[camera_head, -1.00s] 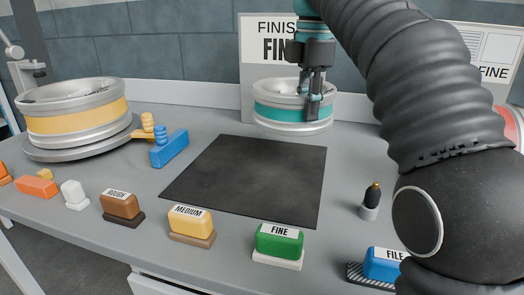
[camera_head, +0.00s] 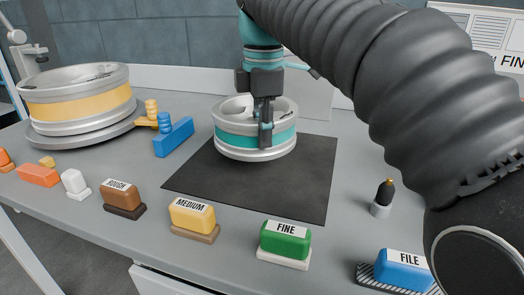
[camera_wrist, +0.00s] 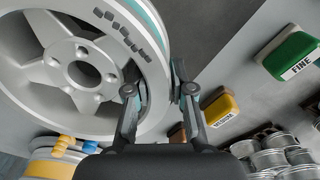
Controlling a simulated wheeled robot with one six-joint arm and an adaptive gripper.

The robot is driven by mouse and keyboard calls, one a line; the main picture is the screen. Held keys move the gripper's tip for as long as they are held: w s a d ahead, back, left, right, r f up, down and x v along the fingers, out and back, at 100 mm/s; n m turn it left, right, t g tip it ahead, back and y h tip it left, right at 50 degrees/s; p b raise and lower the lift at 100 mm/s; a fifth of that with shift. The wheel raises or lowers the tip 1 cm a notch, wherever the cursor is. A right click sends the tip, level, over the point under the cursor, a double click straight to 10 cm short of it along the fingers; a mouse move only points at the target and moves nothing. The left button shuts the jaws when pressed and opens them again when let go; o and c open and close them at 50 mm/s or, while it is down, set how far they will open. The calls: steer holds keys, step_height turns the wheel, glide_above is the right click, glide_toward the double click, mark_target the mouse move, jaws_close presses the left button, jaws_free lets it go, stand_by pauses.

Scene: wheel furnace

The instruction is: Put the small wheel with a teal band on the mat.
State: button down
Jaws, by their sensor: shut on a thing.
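The small silver wheel with a teal band (camera_head: 235,139) is upright on its flat side over the back part of the dark mat (camera_head: 250,185). I cannot tell whether its underside touches the mat or hangs just above it. My gripper (camera_head: 266,138) points down and is shut on the near right part of the wheel's rim. In the wrist view the wheel (camera_wrist: 75,70) shows its spokes and hub at the left, with my gripper's fingers (camera_wrist: 158,92) on either side of its rim wall.
A larger wheel with a yellow band (camera_head: 80,107) stands on a round base at the left. A blue block (camera_head: 174,138) lies left of the mat. Labelled ROUGH, MEDIUM, FINE and FILE blocks line the front. A small dark bottle (camera_head: 383,196) stands right of the mat. The mat's front is bare.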

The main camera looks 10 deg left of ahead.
mark_target(261, 159)
steer(key=shift+s+a+f, duration=0.1)
steer(key=shift+s+f, duration=0.05)
steer(key=shift+f, duration=0.2)
steer(key=shift+f+b, duration=0.4)
steer(key=shift+f, duration=1.25)
steer(key=shift+f, duration=0.1)
steer(key=c, duration=1)
jaws_free()
steer(key=shift+f, duration=0.1)
step_height(261, 159, up, 12)
steer(key=shift+p, duration=0.6)
steer(key=shift+s, duration=0.1)
